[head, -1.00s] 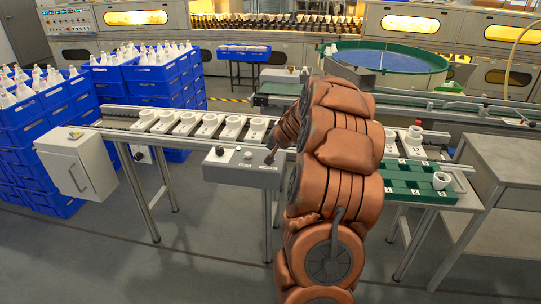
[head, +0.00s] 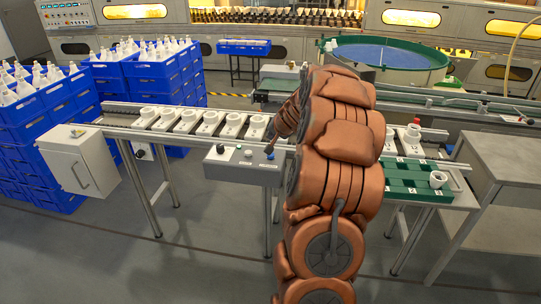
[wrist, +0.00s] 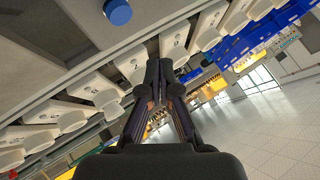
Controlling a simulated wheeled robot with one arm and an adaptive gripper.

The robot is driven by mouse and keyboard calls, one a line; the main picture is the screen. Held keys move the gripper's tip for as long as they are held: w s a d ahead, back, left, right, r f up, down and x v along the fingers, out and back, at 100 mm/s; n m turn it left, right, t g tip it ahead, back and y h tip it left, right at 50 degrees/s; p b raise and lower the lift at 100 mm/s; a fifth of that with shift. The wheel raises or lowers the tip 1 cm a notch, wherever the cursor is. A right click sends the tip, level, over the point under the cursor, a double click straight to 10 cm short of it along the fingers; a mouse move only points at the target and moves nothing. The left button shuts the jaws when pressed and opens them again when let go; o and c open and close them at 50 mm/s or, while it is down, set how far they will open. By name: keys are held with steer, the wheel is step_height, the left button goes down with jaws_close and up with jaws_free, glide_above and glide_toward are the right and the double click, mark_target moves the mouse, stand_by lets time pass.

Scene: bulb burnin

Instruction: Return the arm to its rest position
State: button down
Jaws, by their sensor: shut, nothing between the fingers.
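My copper-coloured arm (head: 335,170) rises through the middle of the head view, bent over toward the rail. Its gripper (head: 271,146) is partly hidden by the arm and hangs just above the grey control box (head: 235,170). In the wrist view my gripper (wrist: 162,66) shows its two dark fingers together with nothing held between them. A blue button (wrist: 117,12) is at the top left of the wrist view, apart from the fingers; it also shows on the box in the head view (head: 270,155).
A rail with several white sockets (head: 185,121) runs behind the box. A green tray (head: 405,185) with a white cup (head: 438,179) is at right, beside a grey cabinet (head: 500,165). Blue crates (head: 160,75) of white bulbs stand at left. The floor in front is clear.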

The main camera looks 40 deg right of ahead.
stand_by(0.3)
steer(key=s+a+r+n+g+y+p, duration=0.1)
steer(key=a+r+n+y+p, duration=0.15)
steer(key=a, duration=1.05)
steer(key=s+a+r+n+g+y+p, duration=0.1)
steer(key=a+r+n+y, duration=0.2)
steer(key=a, duration=1)
steer(key=s+a+r+n+g+p, duration=0.2)
steer(key=s+a+r+n+g, duration=0.15)
steer(key=s+a, duration=0.9)
steer(key=s+a+n+g+h+p, duration=0.1)
steer(key=s+a+n+g, duration=0.1)
steer(key=s, duration=1)
steer(key=s+a+r+n+g+h+p, duration=0.1)
steer(key=s+a+n+g+p, duration=0.1)
steer(key=s, duration=0.9)
steer(key=shift+s+a+r+g, duration=0.2)
steer(key=shift+s+a+g, duration=0.2)
steer(key=shift+a, duration=0.35)
steer(key=shift+d, duration=0.1)
